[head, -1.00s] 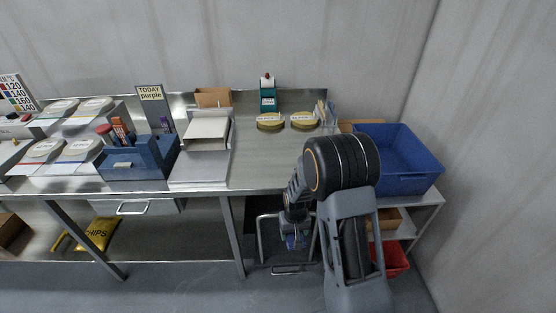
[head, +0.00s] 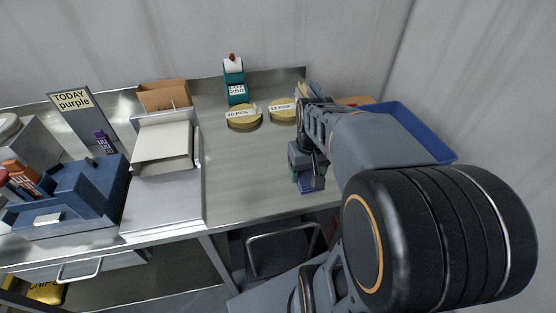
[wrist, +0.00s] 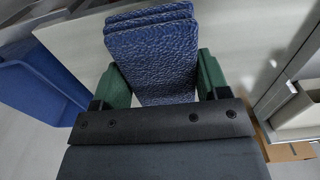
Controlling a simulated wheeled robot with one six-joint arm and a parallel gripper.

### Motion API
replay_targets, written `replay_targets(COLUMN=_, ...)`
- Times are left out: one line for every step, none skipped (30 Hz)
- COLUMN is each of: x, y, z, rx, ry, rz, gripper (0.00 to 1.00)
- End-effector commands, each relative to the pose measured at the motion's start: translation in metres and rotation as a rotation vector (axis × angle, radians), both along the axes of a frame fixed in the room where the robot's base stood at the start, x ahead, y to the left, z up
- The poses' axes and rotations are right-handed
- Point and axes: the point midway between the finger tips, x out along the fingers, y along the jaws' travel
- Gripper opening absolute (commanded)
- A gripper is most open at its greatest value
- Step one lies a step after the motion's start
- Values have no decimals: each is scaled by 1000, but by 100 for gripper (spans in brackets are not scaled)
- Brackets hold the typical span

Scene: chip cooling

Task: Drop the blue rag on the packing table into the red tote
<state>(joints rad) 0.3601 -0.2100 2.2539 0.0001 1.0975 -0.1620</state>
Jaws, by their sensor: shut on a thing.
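The blue rag (head: 313,184) is folded and textured, and it fills the wrist view's upper middle (wrist: 152,52). My gripper (head: 306,178) is shut on it, with a green finger on each side in the wrist view (wrist: 162,82). The gripper and rag are over the right front part of the steel packing table (head: 245,175). I cannot tell the exact height above the top. The red tote is not in view now; my arm covers the lower right of the head view.
Gold round stacks (head: 243,125) and a teal dispenser (head: 236,90) stand at the back. A scale-like white tray (head: 163,150) and a dark blue caddy (head: 80,205) are left. The table middle is clear.

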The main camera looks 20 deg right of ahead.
Motion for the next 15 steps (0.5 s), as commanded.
replay_targets(x=6, y=0, z=-2, rx=1, ry=3, rz=0, gripper=45)
replay_targets(x=11, y=-1, z=-4, rx=2, ry=5, rz=-1, gripper=45)
replay_targets(x=19, y=-1, z=-8, rx=2, ry=6, rz=0, gripper=45)
replay_targets(x=26, y=-1, z=-10, rx=2, ry=6, rz=1, gripper=45)
replay_targets(x=33, y=-1, z=-13, rx=2, ry=7, rz=3, gripper=45)
replay_targets(x=43, y=-1, z=-18, rx=2, ry=7, rz=2, gripper=45)
replay_targets(x=51, y=-2, z=-21, rx=3, ry=8, rz=1, gripper=45)
replay_targets(x=58, y=-2, z=-25, rx=2, ry=6, rz=2, gripper=45)
replay_targets(x=68, y=-2, z=-29, rx=2, ry=7, rz=3, gripper=45)
replay_targets(x=75, y=-3, z=-32, rx=2, ry=6, rz=2, gripper=45)
replay_targets(x=82, y=-3, z=-35, rx=1, ry=5, rz=1, gripper=45)
replay_targets(x=89, y=-3, z=-43, rx=3, ry=8, rz=0, gripper=45)
replay_targets(x=93, y=-4, z=-50, rx=1, ry=6, rz=0, gripper=45)
replay_targets(x=97, y=-4, z=-55, rx=1, ry=7, rz=-1, gripper=45)
replay_targets(x=103, y=-4, z=-61, rx=1, ry=5, rz=-1, gripper=45)
